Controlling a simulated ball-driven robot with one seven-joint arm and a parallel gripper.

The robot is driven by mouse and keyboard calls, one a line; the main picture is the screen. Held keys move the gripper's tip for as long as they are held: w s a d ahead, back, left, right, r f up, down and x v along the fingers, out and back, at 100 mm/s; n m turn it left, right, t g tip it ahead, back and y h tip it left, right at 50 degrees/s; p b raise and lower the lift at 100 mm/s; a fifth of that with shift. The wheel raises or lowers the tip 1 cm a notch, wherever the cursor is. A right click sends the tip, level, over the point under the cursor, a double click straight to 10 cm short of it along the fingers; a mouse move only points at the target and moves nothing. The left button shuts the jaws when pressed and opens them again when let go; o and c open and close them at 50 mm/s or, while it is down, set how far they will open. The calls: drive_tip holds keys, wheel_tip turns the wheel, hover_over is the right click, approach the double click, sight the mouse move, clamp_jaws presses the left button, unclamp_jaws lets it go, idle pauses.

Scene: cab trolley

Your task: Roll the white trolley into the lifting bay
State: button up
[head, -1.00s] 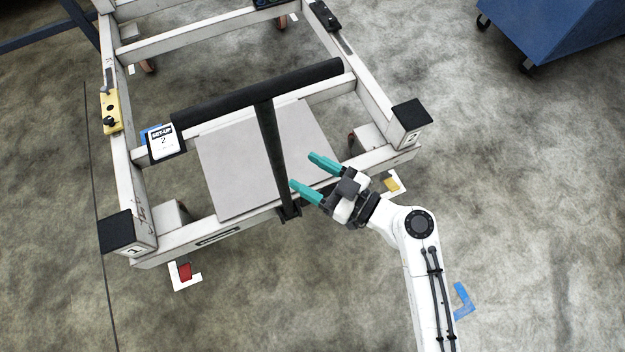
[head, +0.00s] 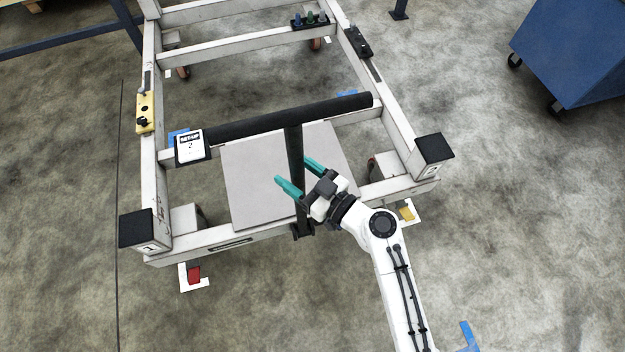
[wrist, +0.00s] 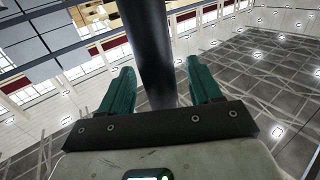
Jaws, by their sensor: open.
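The white trolley (head: 205,243) stands on the floor in the head view, its near end towards me. A black T-shaped handle (head: 297,190) rises at this end, with a padded crossbar (head: 285,116). My gripper (head: 293,170) is open at the handle's upright, one teal finger on each side of it in the picture. In the wrist view the dark upright (wrist: 150,50) also runs between the open fingers; I cannot tell whether they touch it. A red pedal (head: 194,275) and a yellow pedal (head: 407,213) show at the near wheels. I cannot identify the lifting bay.
A blue wheeled cart (head: 575,55) stands at upper right. A blue beam (head: 70,42) crosses at upper left. White corner marks (head: 205,284) and blue tape (head: 468,335) lie on the floor. A set-up card (head: 190,147) sits on the trolley.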

drive_tip(key=shift+x, duration=0.85)
clamp_jaws()
idle(0.9)
